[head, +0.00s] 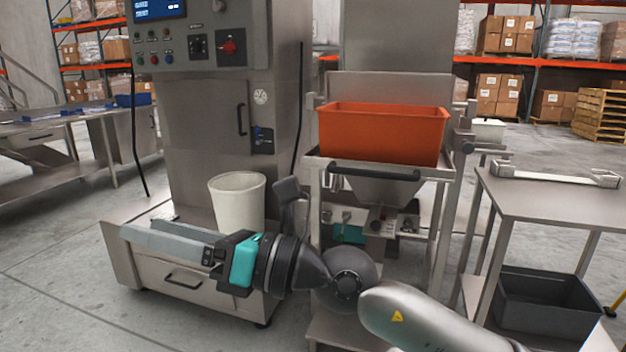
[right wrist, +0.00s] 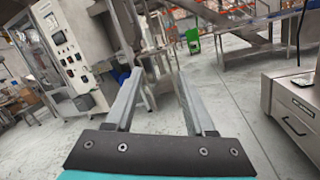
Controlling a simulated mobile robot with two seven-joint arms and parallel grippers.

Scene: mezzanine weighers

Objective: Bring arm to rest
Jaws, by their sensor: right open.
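My right arm comes in from the lower right of the head view. Its gripper (head: 150,240) points left, in front of the steel weighing machine (head: 235,130) and its base drawer. In the right wrist view the two fingers of the right gripper (right wrist: 160,95) stand well apart with nothing between them, so it is open and empty. My left gripper is in neither view.
A white bin (head: 238,204) stands on the machine's base just behind my right arm. An orange tub (head: 382,133) sits on a steel stand. A steel table (head: 555,200) with a dark grey crate (head: 545,310) below is at right. Open floor lies at left.

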